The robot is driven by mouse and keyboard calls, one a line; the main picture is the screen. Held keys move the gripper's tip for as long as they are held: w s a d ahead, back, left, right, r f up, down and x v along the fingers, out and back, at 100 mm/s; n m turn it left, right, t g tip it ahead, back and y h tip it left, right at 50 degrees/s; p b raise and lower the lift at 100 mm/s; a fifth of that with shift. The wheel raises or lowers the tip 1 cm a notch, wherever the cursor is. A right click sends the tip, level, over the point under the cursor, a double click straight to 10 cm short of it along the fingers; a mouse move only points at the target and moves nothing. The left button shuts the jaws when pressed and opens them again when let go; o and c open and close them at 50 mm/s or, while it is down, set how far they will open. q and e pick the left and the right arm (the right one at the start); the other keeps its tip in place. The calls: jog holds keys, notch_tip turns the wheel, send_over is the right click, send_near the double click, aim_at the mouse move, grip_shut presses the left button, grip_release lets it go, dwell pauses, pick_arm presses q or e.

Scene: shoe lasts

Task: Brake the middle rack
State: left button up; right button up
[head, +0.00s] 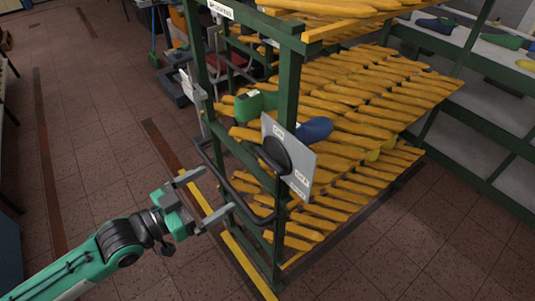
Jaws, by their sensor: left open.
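The rack (289,110) has a green metal frame and fills the middle of the head view. Its shelves carry many yellow shoe lasts (370,115). A tilted grey plate (303,163) with small white labels is on its near post, with a dark round knob (275,155) on it. A dark bent tubular handle (240,207) sticks out on the rack's left side, below the plate. My left gripper (217,190) is open and empty, left of and below the knob, its fingers close to the handle. I cannot tell whether they touch it. My right gripper is out of view.
A green last (249,105) and a blue last (315,129) lie on the shelf behind the plate. Another rack (478,125) stands at the right. Stools and clutter are behind, at the top. The tiled floor (100,130) at left is mostly clear.

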aim_at(266, 161)
pick_arm(q)
jog(key=shift+h, duration=0.3)
jog(key=p+x, duration=0.1)
jog(key=x, duration=0.3)
jog(key=p+x, duration=0.2)
jog(key=x, duration=0.2)
jog(key=s+r+p+x, duration=0.1)
jog(key=x, duration=0.3)
jog(key=shift+w+d+r+p, duration=0.1)
jog(key=shift+w+d+p, duration=0.1)
jog(key=shift+d+p, duration=0.35)
jog(key=shift+w+d, duration=0.25)
jog(key=shift+d, duration=0.25)
jog(key=c, duration=0.7)
